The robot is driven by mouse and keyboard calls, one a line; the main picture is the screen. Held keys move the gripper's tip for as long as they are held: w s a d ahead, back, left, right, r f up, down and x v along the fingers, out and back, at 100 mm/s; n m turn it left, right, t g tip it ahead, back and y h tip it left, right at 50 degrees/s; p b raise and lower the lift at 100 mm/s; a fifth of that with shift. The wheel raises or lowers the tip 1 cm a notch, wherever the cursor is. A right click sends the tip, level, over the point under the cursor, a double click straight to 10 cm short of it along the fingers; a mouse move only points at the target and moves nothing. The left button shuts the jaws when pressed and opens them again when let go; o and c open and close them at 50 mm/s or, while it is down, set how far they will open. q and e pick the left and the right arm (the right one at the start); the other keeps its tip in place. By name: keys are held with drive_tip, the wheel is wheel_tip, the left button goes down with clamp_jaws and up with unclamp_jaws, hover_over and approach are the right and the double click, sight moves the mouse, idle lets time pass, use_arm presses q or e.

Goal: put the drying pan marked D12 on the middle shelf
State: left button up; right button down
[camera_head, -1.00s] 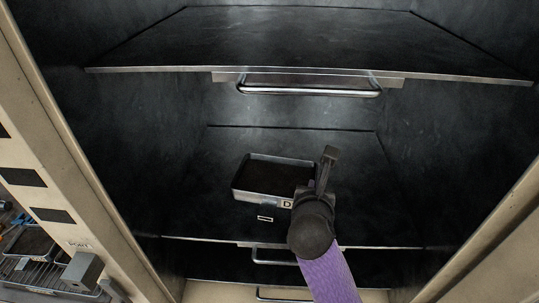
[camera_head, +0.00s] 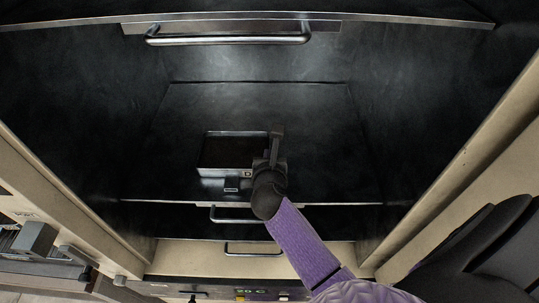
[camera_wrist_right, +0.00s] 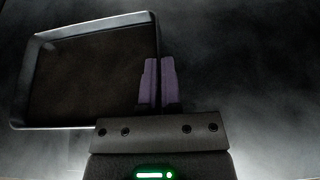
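The drying pan (camera_head: 225,170) is a shallow rectangular metal tray with dark contents, over the middle shelf (camera_head: 165,150) inside the dark cabinet. A pale tag on its front wall is partly hidden by my right gripper; the marking is too small to read now. My right gripper (camera_head: 275,145) reaches in from the front at the pan's right side. In the right wrist view, the gripper's purple fingers (camera_wrist_right: 160,82) are close together on the right wall of the pan (camera_wrist_right: 90,75). I cannot tell whether the pan touches the shelf. My left gripper is not in view.
An upper shelf (camera_head: 400,17) with a bar handle (camera_head: 228,40) hangs above. Another handle (camera_head: 255,250) is below the middle shelf. Cream cabinet frame sides (camera_head: 470,165) bound the opening. The middle shelf is clear to the right of the pan.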

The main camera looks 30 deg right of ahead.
drive_tip(key=shift+f, duration=0.1)
drive_tip(key=c, duration=1.2)
unclamp_jaws()
drive_tip(key=o, duration=0.4)
drive_tip(key=v, duration=0.7)
drive_tip(key=shift+s+a, duration=0.1)
drive_tip(key=shift+s, duration=0.1)
